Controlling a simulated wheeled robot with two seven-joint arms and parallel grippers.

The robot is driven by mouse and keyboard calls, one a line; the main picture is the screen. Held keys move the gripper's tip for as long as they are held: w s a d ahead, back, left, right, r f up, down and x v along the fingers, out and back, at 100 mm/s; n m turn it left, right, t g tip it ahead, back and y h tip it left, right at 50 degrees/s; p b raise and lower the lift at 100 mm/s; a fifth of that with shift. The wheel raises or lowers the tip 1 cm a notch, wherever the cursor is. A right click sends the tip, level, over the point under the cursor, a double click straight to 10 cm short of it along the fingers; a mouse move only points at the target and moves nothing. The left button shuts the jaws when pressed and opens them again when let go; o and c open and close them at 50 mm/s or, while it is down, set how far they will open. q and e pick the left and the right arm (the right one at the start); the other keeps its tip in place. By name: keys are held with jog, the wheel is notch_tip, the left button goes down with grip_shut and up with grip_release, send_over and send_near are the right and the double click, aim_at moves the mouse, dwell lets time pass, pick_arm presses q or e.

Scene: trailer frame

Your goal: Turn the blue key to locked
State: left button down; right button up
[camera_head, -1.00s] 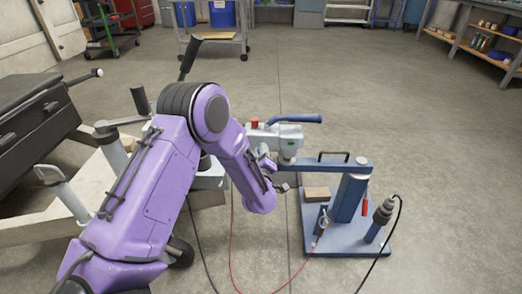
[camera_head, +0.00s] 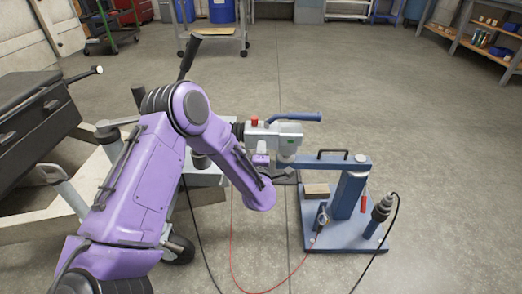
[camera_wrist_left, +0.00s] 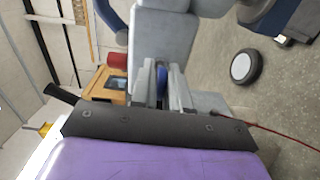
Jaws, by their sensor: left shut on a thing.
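A light grey tool head (camera_head: 270,137) with a red button on top and a blue handle sits at the end of a blue arm. My left gripper (camera_wrist_left: 163,90) is shut at the tool head's near side. In the left wrist view the blue key (camera_wrist_left: 162,76) shows as a narrow blue edge between the two fingers, which close on it. The rest of the key is hidden by the fingers. In the head view my left gripper (camera_head: 262,160) is small and partly behind my purple forearm. The key's lock marking cannot be read. My right gripper is out of view.
A red cable (camera_head: 232,235) runs over the floor. The trailer frame (camera_head: 60,222) is at left. The floor at right is clear.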

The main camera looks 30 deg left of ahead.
pick_arm(q)
jog(key=shift+s+f, duration=0.1)
jog(key=shift+f, duration=0.05)
dwell(0.4)
jog(key=c, duration=1.2)
grip_release()
jog(key=p+v, duration=0.2)
jog(key=v, duration=0.8)
jog(key=shift+s, duration=0.3)
jog(key=shift+d, duration=0.15)
